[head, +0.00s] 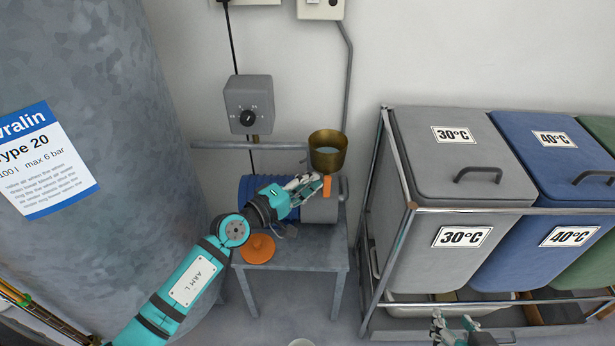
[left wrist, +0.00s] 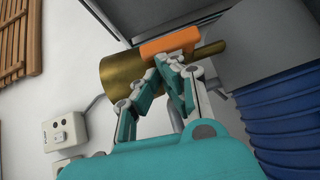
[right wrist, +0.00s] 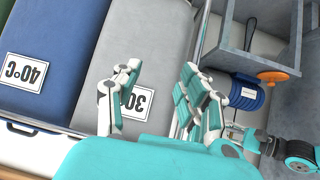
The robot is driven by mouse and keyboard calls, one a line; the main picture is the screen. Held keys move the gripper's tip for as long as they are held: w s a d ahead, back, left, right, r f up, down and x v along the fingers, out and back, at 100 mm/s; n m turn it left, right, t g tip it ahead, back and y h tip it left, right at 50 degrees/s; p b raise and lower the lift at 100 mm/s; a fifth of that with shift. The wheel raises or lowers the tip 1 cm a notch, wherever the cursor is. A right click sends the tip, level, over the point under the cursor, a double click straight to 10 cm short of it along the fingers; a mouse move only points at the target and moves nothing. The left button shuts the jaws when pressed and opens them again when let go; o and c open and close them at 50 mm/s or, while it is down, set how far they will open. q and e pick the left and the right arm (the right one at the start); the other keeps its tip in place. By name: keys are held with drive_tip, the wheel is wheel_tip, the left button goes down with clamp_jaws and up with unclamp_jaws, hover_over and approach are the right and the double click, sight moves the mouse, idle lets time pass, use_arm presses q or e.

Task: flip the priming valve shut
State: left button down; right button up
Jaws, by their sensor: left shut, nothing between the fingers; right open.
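The priming valve's orange lever (head: 327,187) is below the brass funnel (head: 328,155) on the pump (head: 318,210). In the left wrist view the lever (left wrist: 170,45) lies roughly in line with the brass stem (left wrist: 210,51) under the funnel (left wrist: 125,80). My left gripper (head: 314,183) is shut and empty, its fingertips close beside the lever; I cannot tell whether they touch it. They also show in the left wrist view (left wrist: 172,68). My right gripper (right wrist: 160,76) is open and empty in front of the laundry bins, low in the head view (head: 450,322).
The pump stands on a small grey table (head: 300,255) with an orange round cap (head: 258,248). A grey tank (head: 90,100) is at left. A metal rack (head: 400,225) with lidded bins stands at right. A grey control box (head: 248,104) is on the wall.

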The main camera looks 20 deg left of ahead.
use_arm(q)
drive_tip(key=shift+w+d+r+p, duration=0.1)
drive_tip(key=shift+d+r+p, duration=0.3)
drive_tip(key=shift+p, duration=0.55)
use_arm(e)
drive_tip(key=s+d+f+g, duration=0.1)
drive_tip(key=s+f+g, duration=0.1)
drive_tip(key=s, duration=0.3)
drive_tip(key=s+d+f+g+h, duration=0.1)
drive_tip(key=s+d+f+g, duration=0.1)
drive_tip(key=s+f+g, duration=0.1)
drive_tip(key=s+g, duration=0.1)
drive_tip(key=s, duration=0.1)
drive_tip(key=shift+s+d+h, duration=0.3)
use_arm(q)
drive_tip(key=shift+f, duration=0.1)
